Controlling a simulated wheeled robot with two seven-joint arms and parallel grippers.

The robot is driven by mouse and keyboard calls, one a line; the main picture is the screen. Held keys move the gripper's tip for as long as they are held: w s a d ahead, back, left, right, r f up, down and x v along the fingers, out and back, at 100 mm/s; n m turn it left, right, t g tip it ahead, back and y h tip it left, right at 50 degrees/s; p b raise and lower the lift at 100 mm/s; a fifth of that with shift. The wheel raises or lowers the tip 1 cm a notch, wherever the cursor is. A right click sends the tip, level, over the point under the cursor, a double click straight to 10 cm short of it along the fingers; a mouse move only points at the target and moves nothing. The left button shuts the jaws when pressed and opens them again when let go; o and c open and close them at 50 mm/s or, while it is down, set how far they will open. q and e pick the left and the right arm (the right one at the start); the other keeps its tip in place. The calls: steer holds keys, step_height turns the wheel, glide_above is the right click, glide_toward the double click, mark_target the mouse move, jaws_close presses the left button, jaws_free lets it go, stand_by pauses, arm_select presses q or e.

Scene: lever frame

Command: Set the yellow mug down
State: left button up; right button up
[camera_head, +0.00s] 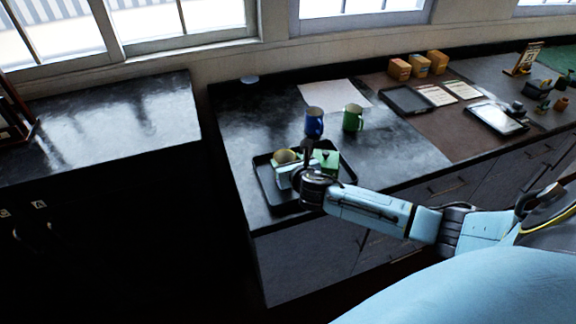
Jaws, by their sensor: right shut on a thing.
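The yellow mug (284,156) is in the head view, over the left part of a black tray (264,180) on the dark counter. My right gripper (296,168) comes in from the right and is shut on the mug, partly hiding it. I cannot tell whether the mug touches the tray. A green box-like thing (327,159) is in the tray, right of the gripper. My left gripper is not in view.
A blue mug (314,123) and a green mug (352,117) stand behind the tray, near a white sheet (333,93). Dark tablets, papers and small orange boxes (420,65) lie farther right. The counter left of the mugs is clear. A gap separates it from the left counter (110,125).

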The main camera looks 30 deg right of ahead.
steer(key=shift+f, duration=0.35)
steer(key=shift+f, duration=0.2)
steer(key=o, duration=1.1)
steer(key=shift+s+r, duration=0.2)
steer(key=shift+r, duration=0.05)
steer(key=p+v, duration=0.1)
steer(key=v, duration=1)
steer(key=shift+s+a, duration=0.15)
steer(key=shift+s, duration=0.15)
